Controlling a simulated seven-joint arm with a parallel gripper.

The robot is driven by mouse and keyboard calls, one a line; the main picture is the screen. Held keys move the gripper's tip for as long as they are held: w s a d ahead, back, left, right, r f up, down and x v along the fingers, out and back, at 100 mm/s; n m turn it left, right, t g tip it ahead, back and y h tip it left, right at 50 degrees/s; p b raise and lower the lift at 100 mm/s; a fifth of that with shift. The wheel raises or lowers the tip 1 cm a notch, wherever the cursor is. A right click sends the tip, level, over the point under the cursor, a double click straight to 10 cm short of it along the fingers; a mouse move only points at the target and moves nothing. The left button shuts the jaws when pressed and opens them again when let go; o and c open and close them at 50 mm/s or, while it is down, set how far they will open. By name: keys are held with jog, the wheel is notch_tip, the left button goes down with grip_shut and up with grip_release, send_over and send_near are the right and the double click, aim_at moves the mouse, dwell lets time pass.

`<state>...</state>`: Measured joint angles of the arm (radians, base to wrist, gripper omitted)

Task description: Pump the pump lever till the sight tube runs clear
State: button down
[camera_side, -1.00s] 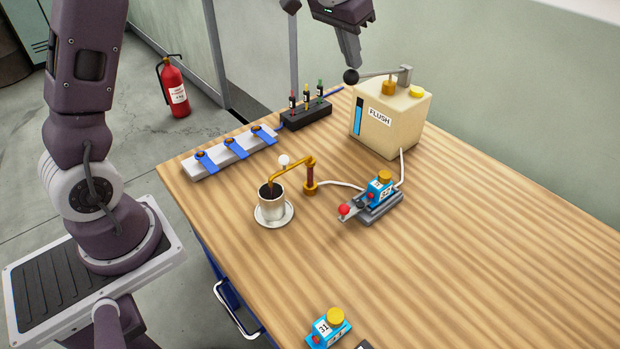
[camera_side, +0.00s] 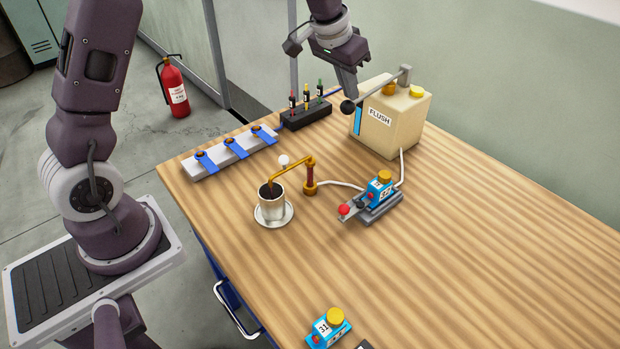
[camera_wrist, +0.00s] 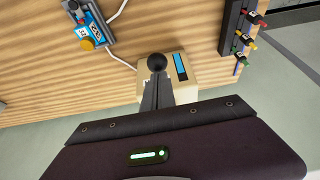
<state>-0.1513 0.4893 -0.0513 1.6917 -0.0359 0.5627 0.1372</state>
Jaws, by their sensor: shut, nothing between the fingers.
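The cream pump box (camera_side: 405,125) labelled FLUSH stands at the back of the table. Its grey lever (camera_side: 385,88) slopes down to a black ball knob (camera_side: 347,106), left of the box. My gripper (camera_side: 350,96) is shut, with its fingertips right at the knob; exact contact is hard to tell. In the wrist view the knob (camera_wrist: 157,62) sits at the tips of my closed fingers. The sight tube (camera_side: 357,122) on the box front looks blue, its top partly hidden by the knob. In the wrist view the sight tube (camera_wrist: 180,66) is blue with a dark end.
A brass spout (camera_side: 300,163) ends over a cup (camera_side: 271,205) of dark liquid on a saucer. A blue unit (camera_side: 378,190) on a grey dock joins the box by a white hose. A black rack (camera_side: 306,115) stands left of the box. The right side of the table is clear.

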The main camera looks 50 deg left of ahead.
jog(key=shift+f, duration=0.85)
notch_tip(320, 180, up, 11)
jog(key=shift+f, duration=0.1)
dwell(1.0)
jog(key=shift+f, duration=5.4)
notch_tip(320, 180, up, 11)
